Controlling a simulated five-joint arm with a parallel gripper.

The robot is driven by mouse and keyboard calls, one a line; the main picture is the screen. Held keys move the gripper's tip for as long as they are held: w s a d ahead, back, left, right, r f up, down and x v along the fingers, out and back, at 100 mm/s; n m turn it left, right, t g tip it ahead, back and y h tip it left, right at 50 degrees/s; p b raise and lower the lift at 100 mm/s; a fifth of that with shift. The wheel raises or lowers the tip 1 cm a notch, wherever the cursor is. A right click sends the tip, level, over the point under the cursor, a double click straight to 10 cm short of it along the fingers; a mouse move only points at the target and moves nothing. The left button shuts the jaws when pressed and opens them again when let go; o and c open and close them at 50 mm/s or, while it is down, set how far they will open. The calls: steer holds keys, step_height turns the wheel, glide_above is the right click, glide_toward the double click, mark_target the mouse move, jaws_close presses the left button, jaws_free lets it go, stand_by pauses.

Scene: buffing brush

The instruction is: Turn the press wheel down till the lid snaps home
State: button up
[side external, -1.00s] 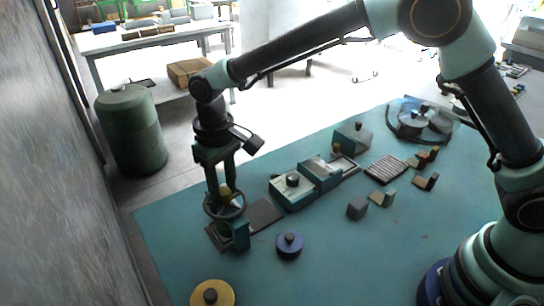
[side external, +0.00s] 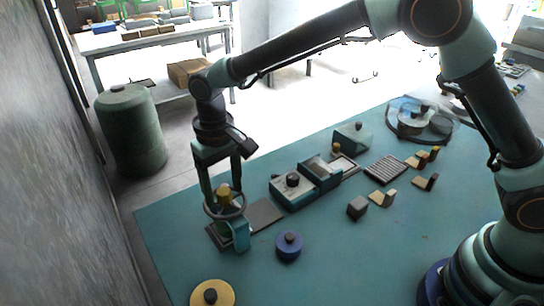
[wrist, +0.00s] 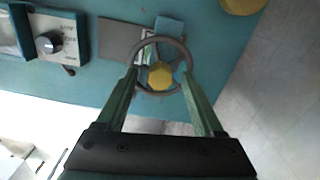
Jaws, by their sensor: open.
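The press wheel is a dark grey ring (side external: 209,212) with a yellow knob (side external: 224,193) on it. It stands over a teal bracket (side external: 241,234) near the left edge of the mat. In the wrist view the ring (wrist: 134,50) and yellow knob (wrist: 160,76) lie at the finger ends. My gripper (side external: 222,188) points down over the wheel with its fingers apart. In the wrist view my gripper (wrist: 158,78) is open, one finger on each side of the knob, with gaps between. I cannot tell whether the fingers touch the rim. The lid is not clearly visible under the wheel.
A dark plate (side external: 264,214) lies beside the press. A teal box with a black knob (side external: 293,190) stands to its right. A blue disc (side external: 289,246) and a yellow disc (side external: 212,294) lie in front. Several small blocks lie farther right. The mat's front middle is clear.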

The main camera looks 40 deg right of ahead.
mark_target(223, 191)
step_height(223, 191, up, 12)
stand_by(0.5)
steer(key=shift+n, duration=0.8)
step_height(223, 191, down, 12)
steer(key=shift+f, duration=0.1)
